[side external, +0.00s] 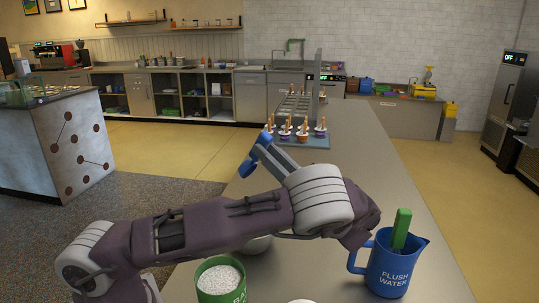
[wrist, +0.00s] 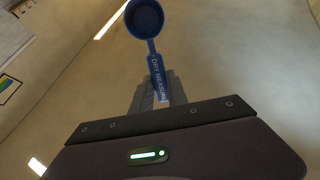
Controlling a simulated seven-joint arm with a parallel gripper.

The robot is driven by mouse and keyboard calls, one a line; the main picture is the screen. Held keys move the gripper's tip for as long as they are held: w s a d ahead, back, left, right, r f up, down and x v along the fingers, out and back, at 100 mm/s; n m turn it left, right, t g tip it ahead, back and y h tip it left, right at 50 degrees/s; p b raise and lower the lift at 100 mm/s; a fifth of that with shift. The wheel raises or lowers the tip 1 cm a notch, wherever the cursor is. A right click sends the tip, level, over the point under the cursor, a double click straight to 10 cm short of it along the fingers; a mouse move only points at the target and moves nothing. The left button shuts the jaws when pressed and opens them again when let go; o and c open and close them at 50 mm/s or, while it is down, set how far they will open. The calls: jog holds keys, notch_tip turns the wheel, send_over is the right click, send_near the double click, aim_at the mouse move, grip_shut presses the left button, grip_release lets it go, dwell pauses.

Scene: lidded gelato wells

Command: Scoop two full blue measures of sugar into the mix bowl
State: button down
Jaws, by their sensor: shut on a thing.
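In the wrist view my gripper (wrist: 158,92) is shut on the handle of the blue measure (wrist: 145,18). The handle reads "DRY MEASURE". The cup is at the top of the picture, its open side facing the camera, and its dark blue inside looks empty. I cannot identify any sugar.
A green tub (side external: 221,286) of white granules stands at the front, its label partly cut off. A blue jug (side external: 396,265) marked "FLUSH WATER" stands at right, a green handle (side external: 401,229) sticking out. Mid-counter is clear.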

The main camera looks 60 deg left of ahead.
jog(key=a+n+g+h, duration=0.1)
jog(key=h, duration=0.1)
jog(key=a+r+n+g+h, duration=0.1)
jog(key=g+h, duration=0.1)
jog(key=shift+w+r, duration=0.1)
jog(key=shift+w, duration=0.1)
jog(key=shift+a+r+n+h, duration=0.2)
jog(key=shift+a+n+h, duration=0.1)
jog(key=shift+n+h, duration=0.15)
jog(key=s+a+t+h, duration=0.1)
jog(key=h, duration=0.1)
jog(key=s+a+r+t+h, duration=0.1)
jog(key=a+h, duration=0.1)
jog(key=s+a+t+h, duration=0.1)
jog(key=a+h, duration=0.1)
jog(key=shift+s+r, duration=0.1)
jog(key=shift+r, duration=0.2)
jog(key=s+a+f+t+h, duration=0.4)
jog(key=a+f+t+h, duration=0.2)
jog(key=h, duration=0.6)
jog(key=shift+s+a+f+t, duration=0.15)
jog(key=shift+a+f+t, duration=0.25)
jog(key=shift+t, duration=0.5)
jog(key=shift+d+f, duration=0.1)
